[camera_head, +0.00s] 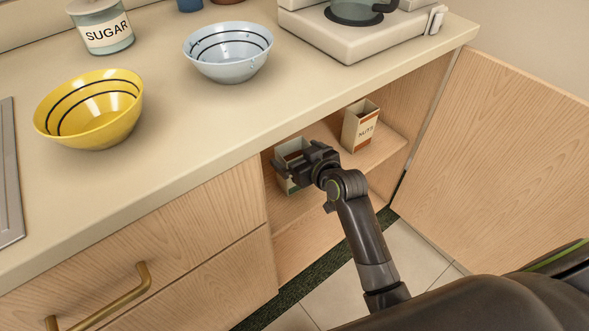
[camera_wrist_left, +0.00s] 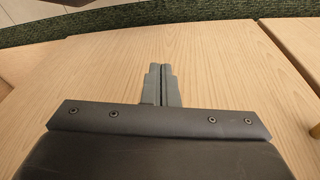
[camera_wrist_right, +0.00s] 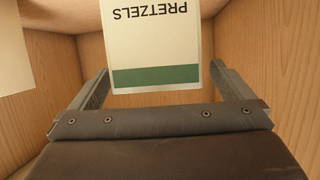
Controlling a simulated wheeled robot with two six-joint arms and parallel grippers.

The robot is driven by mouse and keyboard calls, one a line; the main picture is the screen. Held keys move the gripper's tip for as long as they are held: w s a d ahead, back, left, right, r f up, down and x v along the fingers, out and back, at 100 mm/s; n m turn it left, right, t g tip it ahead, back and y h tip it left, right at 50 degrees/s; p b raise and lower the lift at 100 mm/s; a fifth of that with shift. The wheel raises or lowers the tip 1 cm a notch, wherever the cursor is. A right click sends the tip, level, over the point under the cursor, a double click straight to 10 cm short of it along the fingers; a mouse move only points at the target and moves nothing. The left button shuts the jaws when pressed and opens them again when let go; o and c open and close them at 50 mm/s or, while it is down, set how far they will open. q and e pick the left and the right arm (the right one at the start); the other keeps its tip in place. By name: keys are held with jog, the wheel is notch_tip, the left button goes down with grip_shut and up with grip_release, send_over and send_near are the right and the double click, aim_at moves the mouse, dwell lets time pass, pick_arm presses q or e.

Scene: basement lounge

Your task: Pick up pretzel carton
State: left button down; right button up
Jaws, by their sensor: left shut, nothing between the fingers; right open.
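The pretzel carton (camera_wrist_right: 153,40) is cream with a green band and the word PRETZELS, upside down in the right wrist view. In the head view the carton (camera_head: 291,150) stands on a shelf inside the open cabinet, partly hidden by my right gripper (camera_head: 304,158). My right gripper (camera_wrist_right: 160,90) is open, with one finger on each side of the carton and gaps showing on both sides. My left gripper (camera_wrist_left: 160,75) is shut and empty, in front of a wooden panel; it is not in the head view.
A nuts carton (camera_head: 360,128) stands on the shelf to the right. The open cabinet door (camera_head: 500,170) is at the right. The countertop (camera_head: 160,165) above holds a yellow bowl (camera_head: 90,108), a light blue bowl (camera_head: 228,52) and a sugar jar (camera_head: 103,28).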

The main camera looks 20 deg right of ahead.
aim_at(289, 149)
jog(key=x, duration=0.2)
jog(key=b+x, duration=0.1)
jog(key=shift+w+d+f, duration=0.1)
jog(key=shift+w+f, duration=0.25)
jog(key=shift+w, duration=0.25)
pick_arm(q)
jog(key=shift+w+d+r, duration=0.25)
jog(key=shift+w+r, duration=0.05)
jog(key=shift+r, duration=0.35)
jog(key=shift+r, duration=0.1)
pick_arm(e)
jog(key=c, duration=1.3)
